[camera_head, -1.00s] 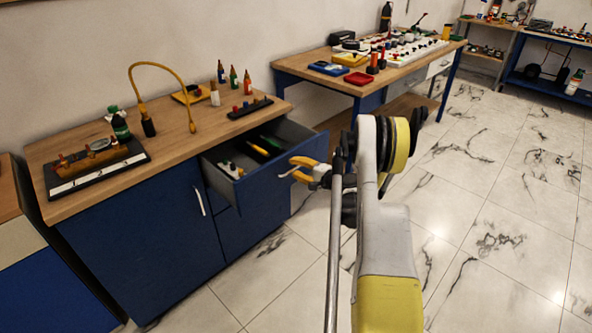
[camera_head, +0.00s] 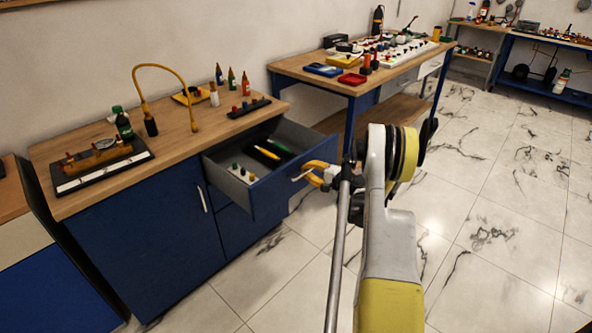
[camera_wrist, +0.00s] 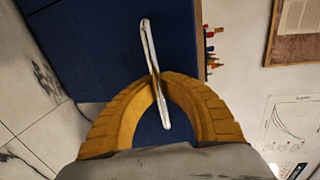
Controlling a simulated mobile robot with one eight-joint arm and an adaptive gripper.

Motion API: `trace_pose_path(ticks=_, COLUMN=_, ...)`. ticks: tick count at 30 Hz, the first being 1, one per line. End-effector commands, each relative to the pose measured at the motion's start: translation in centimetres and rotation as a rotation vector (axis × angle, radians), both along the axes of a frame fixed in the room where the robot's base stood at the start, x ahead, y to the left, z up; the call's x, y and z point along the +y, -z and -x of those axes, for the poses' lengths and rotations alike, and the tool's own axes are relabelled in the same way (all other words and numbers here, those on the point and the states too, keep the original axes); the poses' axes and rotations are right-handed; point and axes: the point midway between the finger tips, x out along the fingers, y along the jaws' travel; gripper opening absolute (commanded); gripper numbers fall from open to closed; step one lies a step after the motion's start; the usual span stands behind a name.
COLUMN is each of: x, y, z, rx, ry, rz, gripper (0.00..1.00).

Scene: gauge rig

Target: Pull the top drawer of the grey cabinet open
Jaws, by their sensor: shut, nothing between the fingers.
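The cabinet (camera_head: 140,245) has blue fronts and a wooden top. Its top drawer (camera_head: 272,195) stands well out, showing a grey inside with several small items. The drawer's pale bar handle (camera_wrist: 148,45) crosses the wrist view against the blue drawer front (camera_wrist: 105,35). My gripper (camera_head: 306,174) is at the drawer front, at the handle. In the wrist view, the yellow fingers of my gripper (camera_wrist: 157,80) are closed to a ring, with their tips meeting at the handle. Whether they pass behind the bar is hard to tell. Nothing is pinched between the tips.
The cabinet top (camera_head: 165,140) carries a gauge rig (camera_head: 98,155), a yellow hose (camera_head: 165,70) and bottles. A workbench (camera_head: 345,85) stands behind the drawer to the right. Marble-patterned floor (camera_head: 480,240) is open to the right.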

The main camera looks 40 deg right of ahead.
Motion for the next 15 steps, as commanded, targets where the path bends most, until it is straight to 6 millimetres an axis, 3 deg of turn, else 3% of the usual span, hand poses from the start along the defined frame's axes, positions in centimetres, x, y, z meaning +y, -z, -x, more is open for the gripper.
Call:
trace_pose_path(ticks=1, x=0.09, y=-0.25, z=-0.08, rx=-0.004, ry=-0.001, rz=-0.001, gripper=0.02)
trace_pose_path(ticks=4, x=0.10, y=-0.25, z=-0.16, rx=-0.004, ry=-0.001, rz=-0.001, gripper=0.32)
trace_pose_path(ticks=15, x=0.04, y=-0.25, z=0.06, rx=-0.003, ry=0.000, rz=-0.001, gripper=0.32)
